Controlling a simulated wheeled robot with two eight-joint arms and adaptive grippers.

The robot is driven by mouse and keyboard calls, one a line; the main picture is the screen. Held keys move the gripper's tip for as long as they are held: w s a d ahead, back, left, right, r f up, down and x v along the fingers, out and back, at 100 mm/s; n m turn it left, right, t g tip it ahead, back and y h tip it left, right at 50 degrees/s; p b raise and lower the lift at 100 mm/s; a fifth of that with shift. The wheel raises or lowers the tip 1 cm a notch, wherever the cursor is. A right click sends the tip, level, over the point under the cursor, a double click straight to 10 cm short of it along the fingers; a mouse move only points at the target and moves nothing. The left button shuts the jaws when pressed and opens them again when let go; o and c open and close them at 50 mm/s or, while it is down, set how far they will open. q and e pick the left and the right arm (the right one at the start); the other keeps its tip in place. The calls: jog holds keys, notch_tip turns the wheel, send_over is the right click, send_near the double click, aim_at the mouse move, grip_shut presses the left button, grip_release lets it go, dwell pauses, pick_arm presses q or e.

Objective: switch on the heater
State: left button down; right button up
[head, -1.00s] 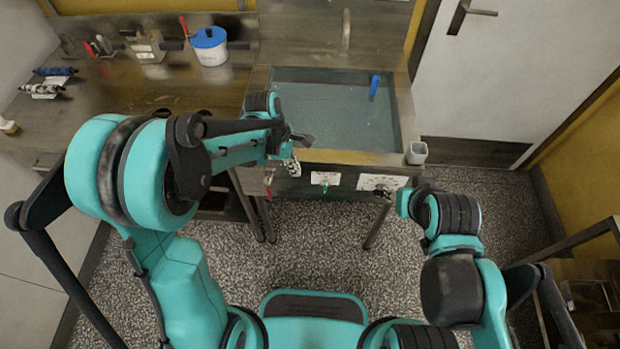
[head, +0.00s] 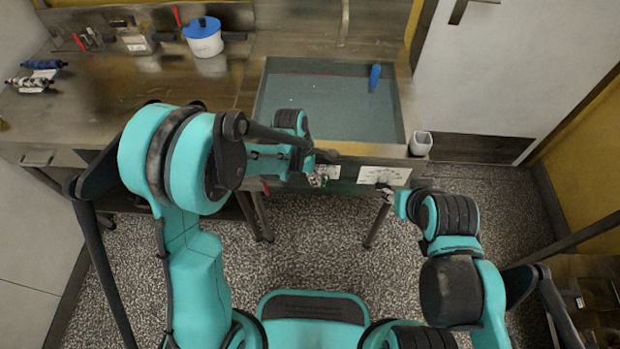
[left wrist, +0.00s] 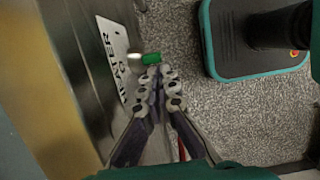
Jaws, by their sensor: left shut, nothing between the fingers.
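The heater's white label (left wrist: 113,58), with "HEATER" lettering, is on the metal front of the sink unit in the left wrist view. A small green switch (left wrist: 151,59) sticks out beside it. My left gripper (left wrist: 160,72) is shut and empty, its fingertips just below the switch in that view; I cannot tell whether they touch it. In the head view, my left gripper (head: 318,180) is at the front panel, partly covering the label (head: 328,171). My right gripper (head: 383,188) is by a second white panel (head: 384,176); its jaws are too small to read.
The water-filled basin (head: 330,105) lies behind the front panel, with a blue object (head: 375,76) at its back right. A white cup (head: 421,143) is at the right corner. A blue-lidded pot (head: 204,38) stands on the left counter. The speckled floor below is open.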

aim_at(325, 182)
pick_arm(q)
jog(key=shift+d+r+y+p, duration=0.2)
jog(key=shift+d+y, duration=0.1)
jog(key=shift+y, duration=0.5)
jog(key=shift+d+r+y+p, duration=0.15)
jog(key=shift+d+y, duration=0.15)
jog(key=shift+y, duration=0.5)
jog(key=shift+d+r, duration=0.1)
jog(key=shift+d, duration=0.35)
dwell(1.3)
jog(key=shift+d, duration=1.05)
jog(key=shift+s+d+f, duration=0.15)
jog(key=shift+d+f, duration=0.1)
jog(key=shift+d, duration=0.1)
